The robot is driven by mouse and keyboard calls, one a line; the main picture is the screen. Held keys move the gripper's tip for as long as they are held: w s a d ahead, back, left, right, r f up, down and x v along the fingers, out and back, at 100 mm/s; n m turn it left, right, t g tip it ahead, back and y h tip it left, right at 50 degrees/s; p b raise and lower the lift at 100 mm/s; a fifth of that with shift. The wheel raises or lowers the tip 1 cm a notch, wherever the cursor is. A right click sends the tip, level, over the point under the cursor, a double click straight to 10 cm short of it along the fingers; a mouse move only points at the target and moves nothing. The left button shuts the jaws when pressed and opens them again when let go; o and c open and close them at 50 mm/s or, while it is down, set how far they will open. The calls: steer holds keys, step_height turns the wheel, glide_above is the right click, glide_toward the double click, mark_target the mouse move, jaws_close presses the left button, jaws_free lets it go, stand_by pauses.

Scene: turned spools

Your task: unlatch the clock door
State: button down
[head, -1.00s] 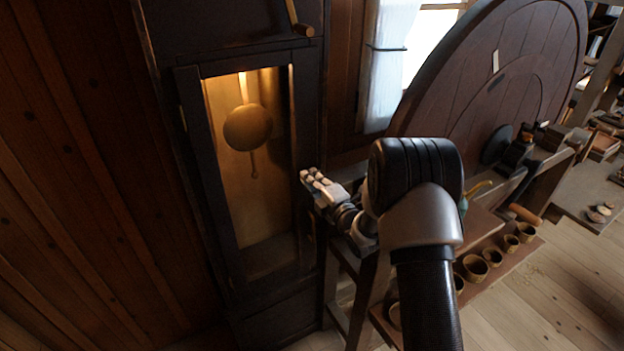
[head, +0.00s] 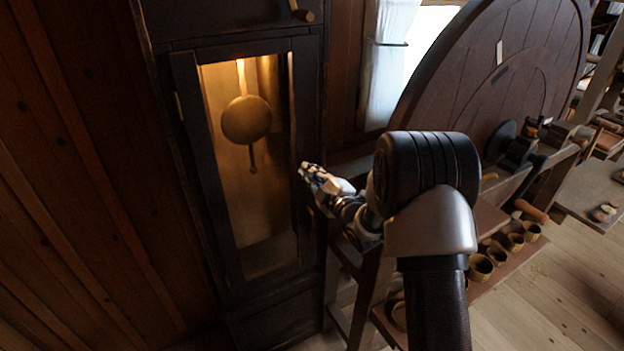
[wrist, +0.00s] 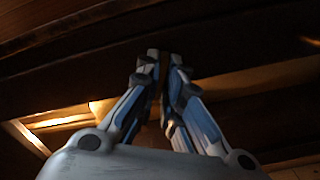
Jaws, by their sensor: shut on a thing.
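The tall dark clock stands left of centre in the head view, with its framed glass door (head: 208,165) upright and seemingly closed. A round brass pendulum (head: 246,120) hangs behind the glass. My gripper (head: 306,170) is at the right-hand stile of the door, about halfway up. In the wrist view my gripper (wrist: 164,58) has its fingertips close together against the dark frame, with a narrow brownish piece (wrist: 163,68) between them. This looks like the door's latch, but it is mostly hidden by the fingers.
A large round wooden wheel (head: 490,70) stands right of the clock, beside a curtained window. A low shelf with several small cups (head: 481,267) is under the bench at right. Plank wall (head: 70,180) borders the clock on the left.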

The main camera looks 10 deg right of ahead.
steer(key=m+b, duration=0.2)
steer(key=m, duration=1)
steer(key=shift+b, duration=0.4)
steer(key=shift+m, duration=0.3)
steer(key=c, duration=1.7)
jaws_free()
steer(key=v, duration=1.2)
